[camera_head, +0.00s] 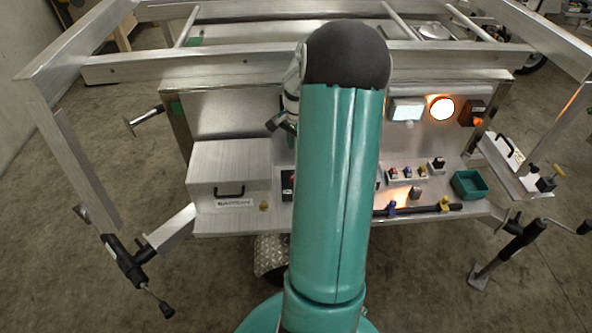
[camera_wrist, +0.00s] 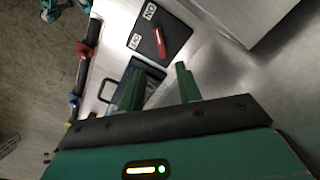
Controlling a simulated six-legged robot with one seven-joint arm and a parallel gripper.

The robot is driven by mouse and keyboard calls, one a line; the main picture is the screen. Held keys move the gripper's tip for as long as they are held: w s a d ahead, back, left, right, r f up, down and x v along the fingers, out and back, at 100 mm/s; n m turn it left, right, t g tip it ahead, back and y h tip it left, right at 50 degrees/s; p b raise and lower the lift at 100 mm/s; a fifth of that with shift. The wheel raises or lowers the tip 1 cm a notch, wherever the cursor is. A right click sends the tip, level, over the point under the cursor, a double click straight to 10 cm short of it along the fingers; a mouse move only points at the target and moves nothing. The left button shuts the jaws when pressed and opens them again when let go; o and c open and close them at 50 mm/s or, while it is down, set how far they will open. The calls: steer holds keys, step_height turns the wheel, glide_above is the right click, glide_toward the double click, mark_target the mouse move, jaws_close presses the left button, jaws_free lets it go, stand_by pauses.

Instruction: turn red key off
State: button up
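The red key (camera_wrist: 159,42) is a slim red lever on a black plate (camera_wrist: 176,32) in the wrist view. White labels that seem to read ON and OFF sit along the plate's left side, and the key lies beside them. I cannot tell which label it is set to. My gripper (camera_wrist: 158,85) is open, with two green fingers apart and nothing held between them. In the picture the fingertips lie below the key and apart from it. In the head view my teal arm covers the middle of the panel, hiding the gripper and most or all of the key.
The aluminium box (camera_head: 230,170) stands left of my arm. Right of it are small switches (camera_head: 408,173), a lit orange lamp (camera_head: 441,108), a green bin (camera_head: 469,184) and a black bar (camera_head: 420,209). Trailer rails (camera_head: 240,66) frame the bench.

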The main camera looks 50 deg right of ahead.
step_height(320, 180, down, 11)
steer(key=shift+f, duration=0.2)
jaws_close()
